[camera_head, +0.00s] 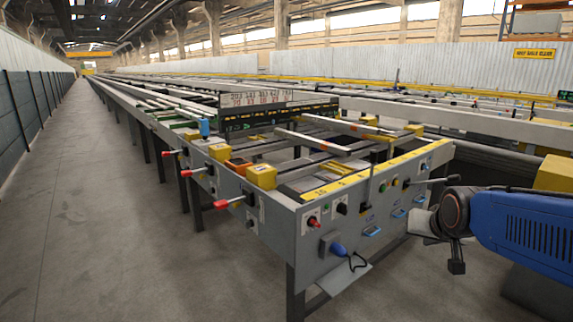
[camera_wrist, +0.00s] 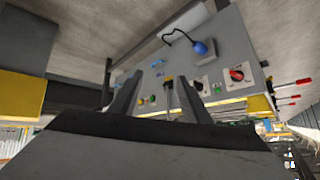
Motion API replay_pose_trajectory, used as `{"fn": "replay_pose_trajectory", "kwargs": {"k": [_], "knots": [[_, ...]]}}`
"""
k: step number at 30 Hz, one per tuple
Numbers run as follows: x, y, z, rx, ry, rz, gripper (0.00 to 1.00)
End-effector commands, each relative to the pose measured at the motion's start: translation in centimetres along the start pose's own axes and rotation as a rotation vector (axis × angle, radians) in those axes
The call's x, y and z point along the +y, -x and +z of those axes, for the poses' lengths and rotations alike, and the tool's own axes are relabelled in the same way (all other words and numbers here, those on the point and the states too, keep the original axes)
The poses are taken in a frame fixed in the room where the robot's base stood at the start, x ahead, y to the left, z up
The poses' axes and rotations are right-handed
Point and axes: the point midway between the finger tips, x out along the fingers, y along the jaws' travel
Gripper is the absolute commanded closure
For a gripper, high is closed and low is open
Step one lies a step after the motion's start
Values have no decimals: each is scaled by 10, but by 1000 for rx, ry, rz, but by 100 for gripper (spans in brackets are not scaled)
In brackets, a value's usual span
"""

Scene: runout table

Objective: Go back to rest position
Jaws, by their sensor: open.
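My gripper (camera_wrist: 159,78) is open in the wrist view, its two dark fingers spread apart with nothing held between them. The fingers point toward the grey end panel of the runout table (camera_wrist: 215,30), which appears turned over in this view. In the head view my blue arm reaches in from the right edge, with its wrist in front of the right part of the table's end panel (camera_head: 295,250). Whether any part of my gripper touches the panel I cannot tell.
The end panel carries a red knob (camera_head: 313,222), a blue plug with a black cable (camera_head: 338,249), blue handles and a black lever (camera_head: 372,180). Red-tipped levers (camera_head: 222,204) stick out on the table's left side. The concrete floor (camera_head: 90,220) at left is clear.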

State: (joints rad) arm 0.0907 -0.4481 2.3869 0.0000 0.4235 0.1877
Motion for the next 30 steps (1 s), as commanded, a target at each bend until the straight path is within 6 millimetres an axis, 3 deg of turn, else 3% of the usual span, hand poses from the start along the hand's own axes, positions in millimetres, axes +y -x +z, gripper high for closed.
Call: {"fn": "replay_pose_trajectory", "kwargs": {"k": [9,15,21,30], "knots": [[5,70,119,-216,157,-7,57],[13,100,177,-323,234,-14,57],[17,112,200,-368,264,-17,57],[18,112,201,-370,265,-17,57]]}}
